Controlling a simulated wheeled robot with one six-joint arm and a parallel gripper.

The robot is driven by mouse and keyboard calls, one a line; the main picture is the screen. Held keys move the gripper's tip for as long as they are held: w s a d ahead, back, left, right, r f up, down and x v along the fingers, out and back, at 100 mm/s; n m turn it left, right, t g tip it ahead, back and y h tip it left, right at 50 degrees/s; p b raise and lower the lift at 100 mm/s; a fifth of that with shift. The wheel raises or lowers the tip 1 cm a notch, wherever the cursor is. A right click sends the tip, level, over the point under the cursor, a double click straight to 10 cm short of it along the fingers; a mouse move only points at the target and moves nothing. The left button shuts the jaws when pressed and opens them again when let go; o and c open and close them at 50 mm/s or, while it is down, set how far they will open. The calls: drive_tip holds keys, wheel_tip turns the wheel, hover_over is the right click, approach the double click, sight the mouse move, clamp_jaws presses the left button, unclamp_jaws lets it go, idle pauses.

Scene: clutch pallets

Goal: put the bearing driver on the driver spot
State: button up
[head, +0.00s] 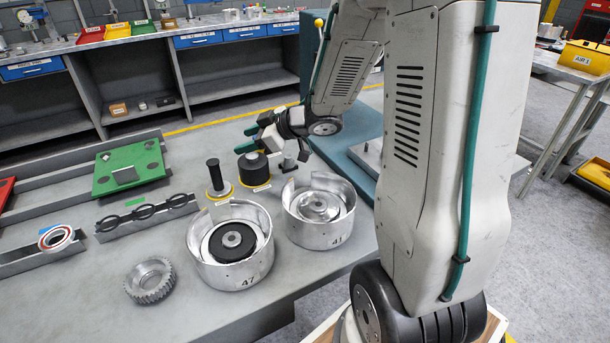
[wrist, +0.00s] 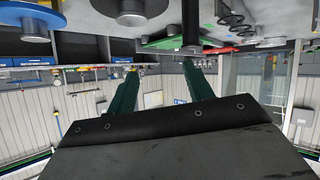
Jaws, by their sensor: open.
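What looks like the bearing driver (head: 214,177), a black upright handle on a metal disc, stands on the table within a yellow ring. Its dark handle (wrist: 190,25) also shows at the top of the wrist view, near the right fingertip. A label plate lies in front of its base. The driver spot is not clearly told apart; a second yellow ring (head: 243,184) surrounds a squat black cylinder (head: 254,168) to the right. My gripper (head: 247,140) is open and empty, above and behind these pieces. Its two teal fingers also show in the wrist view (wrist: 160,70).
Two metal housings, 47 (head: 200,273) and 41 (head: 306,233), stand in front. A gear (head: 150,281) lies left of them. A rail with black rings (head: 147,215) and a green pallet (head: 112,181) are further left. A small dark piece (head: 289,163) stands below my wrist.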

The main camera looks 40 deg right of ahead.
drive_tip(key=s+d+r+m+h, duration=0.6)
drive_tip(key=r+h, duration=0.3)
drive_tip(key=h, duration=0.1)
drive_tip(key=s+a+m+g+y, duration=0.1)
drive_tip(key=s+a+g, duration=0.3)
drive_tip(key=s, duration=0.8)
drive_tip(key=s+a+m+g+y, duration=0.1)
drive_tip(key=s+a+g, duration=0.4)
drive_tip(key=s, duration=0.8)
drive_tip(key=a+y, duration=0.1)
drive_tip(key=a, duration=0.1)
drive_tip(key=shift+a+r+m, duration=0.2)
drive_tip(key=shift+a+m, duration=0.15)
drive_tip(key=shift+m, duration=0.05)
drive_tip(key=shift+w, duration=0.1)
